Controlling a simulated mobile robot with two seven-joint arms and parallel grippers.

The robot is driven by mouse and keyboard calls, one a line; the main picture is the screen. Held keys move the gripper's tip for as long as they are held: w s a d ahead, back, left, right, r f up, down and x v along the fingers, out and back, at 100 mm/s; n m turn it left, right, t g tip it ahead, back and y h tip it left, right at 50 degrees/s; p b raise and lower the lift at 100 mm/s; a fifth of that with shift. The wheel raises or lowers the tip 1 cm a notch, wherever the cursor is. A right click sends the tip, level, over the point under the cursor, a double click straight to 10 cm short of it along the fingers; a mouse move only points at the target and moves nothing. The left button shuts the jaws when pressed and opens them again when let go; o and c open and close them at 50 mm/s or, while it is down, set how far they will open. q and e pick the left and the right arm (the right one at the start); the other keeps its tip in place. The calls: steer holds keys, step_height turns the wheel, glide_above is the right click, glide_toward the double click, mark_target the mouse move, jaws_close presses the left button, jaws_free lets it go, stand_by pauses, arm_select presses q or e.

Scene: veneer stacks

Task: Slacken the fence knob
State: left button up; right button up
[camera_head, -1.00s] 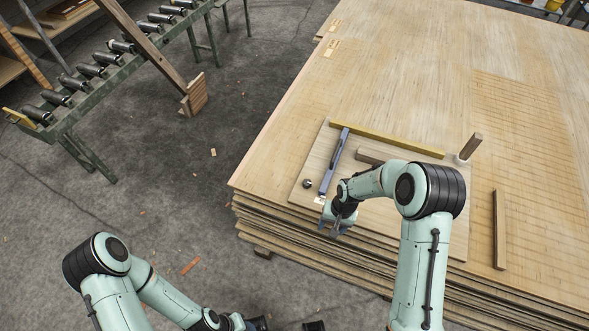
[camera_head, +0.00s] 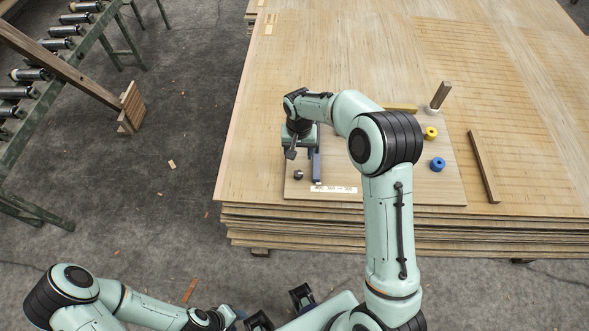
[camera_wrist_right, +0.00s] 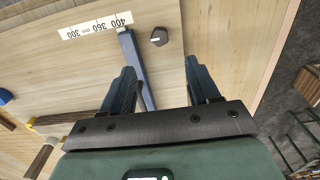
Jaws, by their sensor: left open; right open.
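The small dark knob (camera_head: 298,175) sits on the light board (camera_head: 440,190), left of the blue-grey fence bar (camera_head: 317,167). In the right wrist view the knob (camera_wrist_right: 159,37) is dark and faceted, just right of the end of the fence bar (camera_wrist_right: 130,50). My right gripper (camera_head: 300,153) is open and empty, above the board behind the knob. In the wrist view its fingers (camera_wrist_right: 160,75) are spread, with the knob beyond the tips; the bar runs beside the left finger. My left gripper (camera_head: 280,309) is open and empty, low in front of the stack.
A white scale strip (camera_head: 333,189) lies at the board's front edge; 300, 360 and 400 are legible on it in the wrist view. Yellow (camera_head: 430,133) and blue (camera_head: 438,164) round pieces sit right of my right arm. A wooden strip (camera_head: 484,166) lies farther right.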

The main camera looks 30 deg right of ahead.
mark_target(298, 173)
step_height(298, 173, down, 12)
steer(key=shift+f, duration=0.1)
stand_by(0.4)
steer(key=c, duration=1)
